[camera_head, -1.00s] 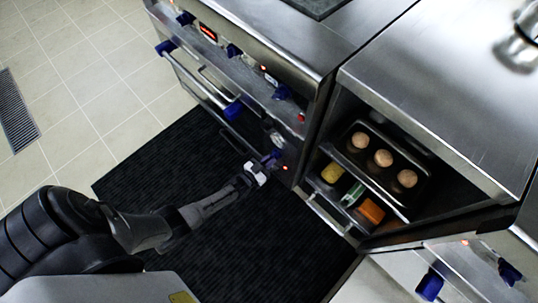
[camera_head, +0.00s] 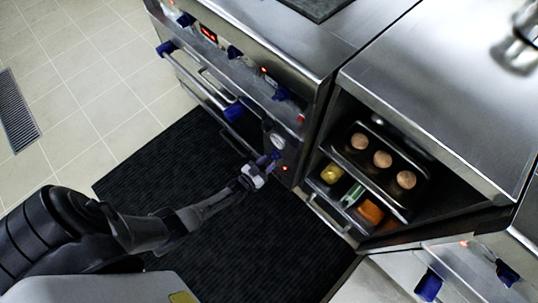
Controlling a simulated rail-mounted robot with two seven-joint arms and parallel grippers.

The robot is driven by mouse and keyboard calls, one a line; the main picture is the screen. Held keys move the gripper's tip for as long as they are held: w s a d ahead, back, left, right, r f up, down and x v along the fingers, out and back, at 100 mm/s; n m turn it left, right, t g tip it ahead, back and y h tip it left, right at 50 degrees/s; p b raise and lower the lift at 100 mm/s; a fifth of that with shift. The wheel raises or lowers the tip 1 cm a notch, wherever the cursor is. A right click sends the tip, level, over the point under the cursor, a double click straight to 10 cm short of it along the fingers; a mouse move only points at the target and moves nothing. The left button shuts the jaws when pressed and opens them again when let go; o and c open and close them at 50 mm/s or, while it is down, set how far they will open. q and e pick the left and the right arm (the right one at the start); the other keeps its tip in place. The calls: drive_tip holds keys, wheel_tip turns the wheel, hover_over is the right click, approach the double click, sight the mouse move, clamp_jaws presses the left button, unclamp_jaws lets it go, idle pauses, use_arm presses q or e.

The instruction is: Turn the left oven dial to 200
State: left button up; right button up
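The oven front (camera_head: 255,130) stands at the upper middle of the head view, seen from above at a slant. Blue dials sit along its upper panel: one at the left (camera_head: 186,19), one in the middle (camera_head: 235,52) and one at the right (camera_head: 281,94). Dial markings are too small to read. My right gripper is out of view.
An open cabinet to the right holds a tray (camera_head: 353,158) of several round brown items above yellow, green and orange items. A steel counter (camera_head: 440,85) covers it. A long oven handle (camera_head: 193,75) juts out at left. A black mat (camera_head: 150,180) covers the floor.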

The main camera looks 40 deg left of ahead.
use_arm(q)
drive_tip(key=s+p, duration=0.3)
drive_tip(key=s, duration=0.9)
drive_tip(key=shift+s+a, duration=0.2)
drive_tip(key=shift+s, duration=0.1)
